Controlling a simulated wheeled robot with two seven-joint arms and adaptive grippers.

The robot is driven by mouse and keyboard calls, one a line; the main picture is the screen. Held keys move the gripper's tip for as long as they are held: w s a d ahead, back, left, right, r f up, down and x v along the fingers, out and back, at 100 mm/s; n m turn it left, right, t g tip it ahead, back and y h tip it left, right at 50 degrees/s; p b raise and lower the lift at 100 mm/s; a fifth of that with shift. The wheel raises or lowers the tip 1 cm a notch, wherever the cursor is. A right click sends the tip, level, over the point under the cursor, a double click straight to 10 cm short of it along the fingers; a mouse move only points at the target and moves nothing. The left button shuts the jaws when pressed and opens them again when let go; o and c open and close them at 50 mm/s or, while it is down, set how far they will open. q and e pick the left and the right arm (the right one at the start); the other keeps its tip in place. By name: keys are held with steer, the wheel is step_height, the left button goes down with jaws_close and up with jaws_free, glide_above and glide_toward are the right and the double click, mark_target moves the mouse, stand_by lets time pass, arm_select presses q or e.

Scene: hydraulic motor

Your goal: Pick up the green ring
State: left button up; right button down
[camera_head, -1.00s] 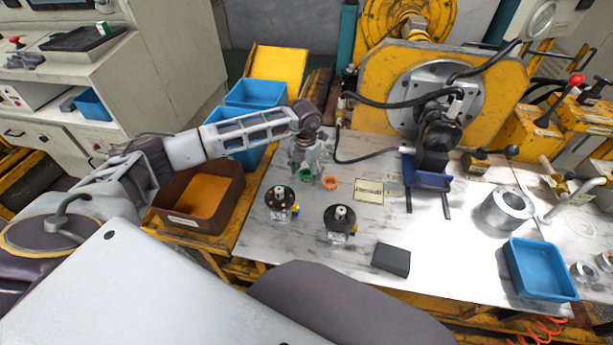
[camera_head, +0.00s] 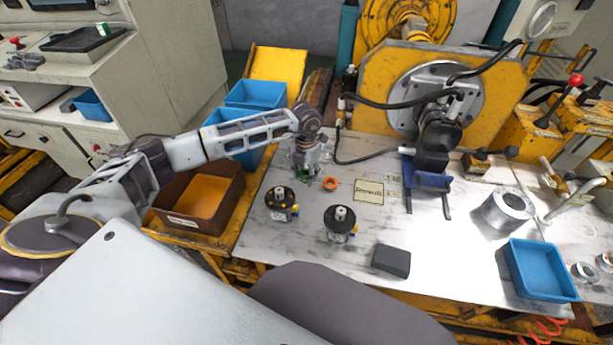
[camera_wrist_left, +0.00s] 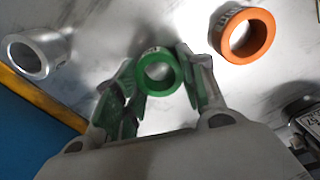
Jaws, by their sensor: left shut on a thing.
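The green ring (camera_wrist_left: 158,73) shows in the left wrist view between the two fingers of my left gripper (camera_wrist_left: 158,82). The gripper is shut on it, with green pads on either side. In the head view my left gripper (camera_head: 306,172) points down over the table's left part and mostly hides the ring. I cannot tell whether the ring is clear of the table. My right gripper is not in view.
An orange ring (camera_head: 330,184) lies just right of the gripper; it also shows in the left wrist view (camera_wrist_left: 247,36). A silver ring (camera_wrist_left: 38,53) lies to the left there. Two black-topped motors (camera_head: 280,204) (camera_head: 340,222) stand nearer. A brown bin (camera_head: 228,207) is at left.

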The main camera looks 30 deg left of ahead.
arm_select(q)
steer(key=shift+r, duration=0.15)
